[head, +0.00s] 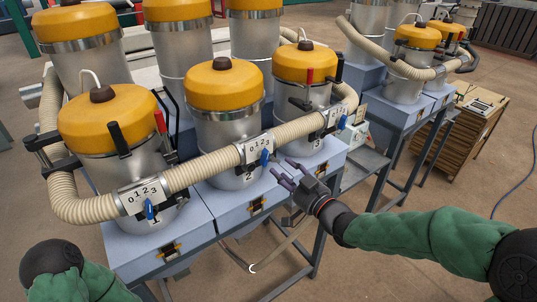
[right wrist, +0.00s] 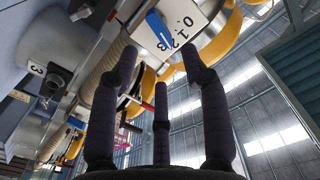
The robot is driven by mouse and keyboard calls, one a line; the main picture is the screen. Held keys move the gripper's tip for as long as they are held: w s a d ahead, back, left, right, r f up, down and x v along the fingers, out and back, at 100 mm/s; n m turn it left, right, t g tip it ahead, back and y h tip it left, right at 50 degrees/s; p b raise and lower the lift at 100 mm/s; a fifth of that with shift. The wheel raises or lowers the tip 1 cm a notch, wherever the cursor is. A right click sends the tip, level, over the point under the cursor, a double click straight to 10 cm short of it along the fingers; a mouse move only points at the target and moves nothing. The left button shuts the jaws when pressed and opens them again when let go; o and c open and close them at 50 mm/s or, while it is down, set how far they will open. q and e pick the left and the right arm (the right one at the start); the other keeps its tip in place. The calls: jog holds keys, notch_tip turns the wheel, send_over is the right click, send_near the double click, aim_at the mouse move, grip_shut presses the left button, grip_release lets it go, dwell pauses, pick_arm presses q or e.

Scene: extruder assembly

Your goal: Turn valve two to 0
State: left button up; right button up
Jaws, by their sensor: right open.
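Valve two is a white plate (head: 255,150) marked 0 1 2 3 on the beige hose in front of the middle hopper. Its blue handle (head: 265,158) hangs at the plate's right part. In the right wrist view the blue handle (right wrist: 158,28) shows near the top, beside the numbers; I cannot tell its exact setting. My right gripper (head: 282,170) is open and empty, with its dark fingers just right of and below the handle, apart from it. In the right wrist view the fingers (right wrist: 158,72) are spread below the handle. My left gripper is out of view.
Similar valve plates sit on the left hopper's hose (head: 140,193) and the right hopper's hose (head: 335,117). Yellow-lidded hoppers (head: 225,85) stand on blue-grey bases (head: 250,210). A wooden cabinet (head: 465,130) stands at the right. The floor in front is open.

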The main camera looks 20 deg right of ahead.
aim_at(268, 157)
jog(key=p+x, duration=0.2)
jog(key=x, duration=0.6)
